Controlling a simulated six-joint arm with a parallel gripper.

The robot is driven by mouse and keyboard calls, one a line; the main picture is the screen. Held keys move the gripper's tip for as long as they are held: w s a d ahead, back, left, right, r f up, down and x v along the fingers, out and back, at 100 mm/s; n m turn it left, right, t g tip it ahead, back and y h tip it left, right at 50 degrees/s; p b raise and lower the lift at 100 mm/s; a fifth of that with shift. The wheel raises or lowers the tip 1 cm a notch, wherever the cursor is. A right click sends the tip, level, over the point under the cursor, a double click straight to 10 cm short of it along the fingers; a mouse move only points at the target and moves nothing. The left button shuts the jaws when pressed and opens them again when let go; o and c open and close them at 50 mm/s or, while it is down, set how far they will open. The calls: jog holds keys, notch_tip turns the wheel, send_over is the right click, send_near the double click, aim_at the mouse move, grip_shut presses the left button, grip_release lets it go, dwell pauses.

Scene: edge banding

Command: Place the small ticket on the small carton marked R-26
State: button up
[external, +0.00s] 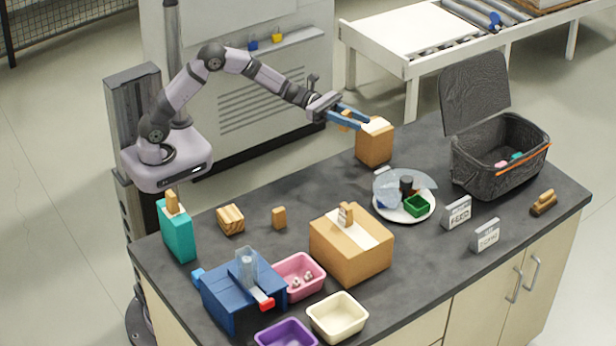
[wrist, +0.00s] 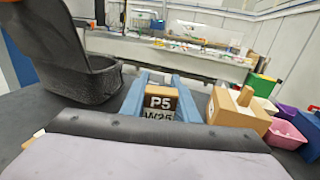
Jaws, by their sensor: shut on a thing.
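My gripper (external: 350,117) has blue fingers and is shut on a small tan piece (external: 345,125), probably the ticket, beside the small brown carton. In the wrist view, a block face reading "P5" (wrist: 160,102) shows between the fingers (wrist: 160,95), with "W25" below it. I cannot tell whether these marks are on the held piece or on something beyond it. The small carton (external: 374,147) stands upright at the back edge of the counter, with a pale strip on top. The fingertips reach its upper left; contact is unclear. No R-26 mark is readable.
A larger carton (external: 350,252) with a small tan block on top stands mid-counter. A glass-covered plate (external: 408,212), an open dark basket (external: 478,176) and two sign blocks (external: 457,212) are to the right. A teal box (external: 177,232) and a blue machine (external: 238,292) are at left.

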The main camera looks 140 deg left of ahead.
jog(key=s+a+r+n+g+y, duration=0.25)
jog(key=a+r+y, duration=0.35)
jog(key=a, duration=0.4)
jog(key=n+g+y, duration=0.2)
jog(key=n, duration=0.1)
send_over(381, 122)
jog(key=shift+f, duration=0.55)
jog(key=shift+d+f+p, duration=0.1)
jog(key=shift+f+p, duration=0.8)
jog(key=shift+f, duration=4)
jog(key=shift+f, duration=0.2)
jog(key=o, duration=1)
jog(key=shift+r, duration=0.2)
jog(key=b+v, duration=0.3)
jog(key=v, duration=0.9)
jog(key=shift+r, duration=0.15)
